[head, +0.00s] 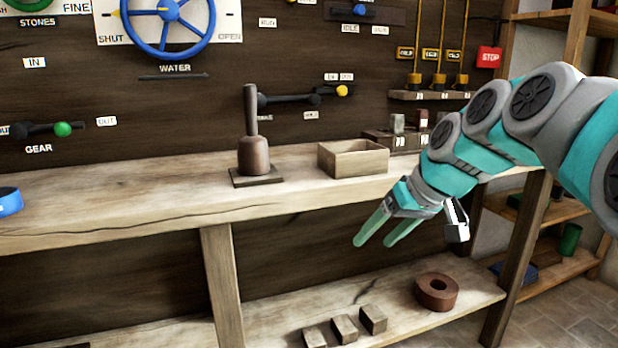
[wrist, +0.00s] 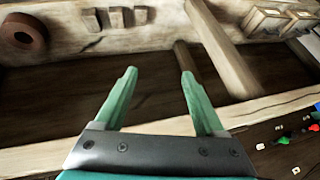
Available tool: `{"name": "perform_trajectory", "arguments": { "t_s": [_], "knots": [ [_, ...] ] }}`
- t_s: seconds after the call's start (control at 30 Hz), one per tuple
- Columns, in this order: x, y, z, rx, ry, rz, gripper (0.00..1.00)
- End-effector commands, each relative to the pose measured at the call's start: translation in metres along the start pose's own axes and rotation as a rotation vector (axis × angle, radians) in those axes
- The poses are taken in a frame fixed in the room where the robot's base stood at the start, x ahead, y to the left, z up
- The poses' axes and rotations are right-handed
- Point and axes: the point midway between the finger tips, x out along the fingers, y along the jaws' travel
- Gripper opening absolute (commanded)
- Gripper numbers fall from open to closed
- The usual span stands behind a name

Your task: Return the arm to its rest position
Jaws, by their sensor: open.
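My teal and grey arm reaches in from the right in the head view. My gripper (head: 374,238) has two green fingers that point down and to the left, in front of the bench's front edge. The fingers stand apart with nothing between them. In the wrist view my gripper (wrist: 158,82) also shows open and empty, with the dark space under the bench and the lower shelf beyond it.
The wooden bench (head: 110,205) holds a bell-shaped tool (head: 253,150), an open wooden box (head: 352,158) and a blue ring (head: 9,201). The lower shelf (head: 400,318) holds a brown ring (head: 436,291) and several blocks (head: 344,328). Wheels and levers line the wall.

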Motion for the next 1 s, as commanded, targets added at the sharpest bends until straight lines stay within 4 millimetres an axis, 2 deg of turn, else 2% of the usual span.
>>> {"name": "perform_trajectory", "arguments": {
  "t_s": [0.03, 0.2, 0.33, 0.5, 0.6, 0.7, 0.8, 1.0],
  "knots": [
    [0.008, -0.012, 0.026, 0.012, -0.052, 0.01, 0.71],
    [0.033, -0.032, 0.115, 0.082, -0.224, 0.072, 0.71],
    [0.045, -0.038, 0.189, 0.143, -0.348, 0.138, 0.71],
    [0.05, -0.038, 0.281, 0.228, -0.489, 0.234, 0.71],
    [0.049, -0.036, 0.324, 0.272, -0.546, 0.283, 0.71],
    [0.048, -0.034, 0.352, 0.303, -0.585, 0.316, 0.71],
    [0.047, -0.032, 0.367, 0.318, -0.605, 0.333, 0.71],
    [0.046, -0.032, 0.37, 0.323, -0.609, 0.338, 0.71]
  ]
}}
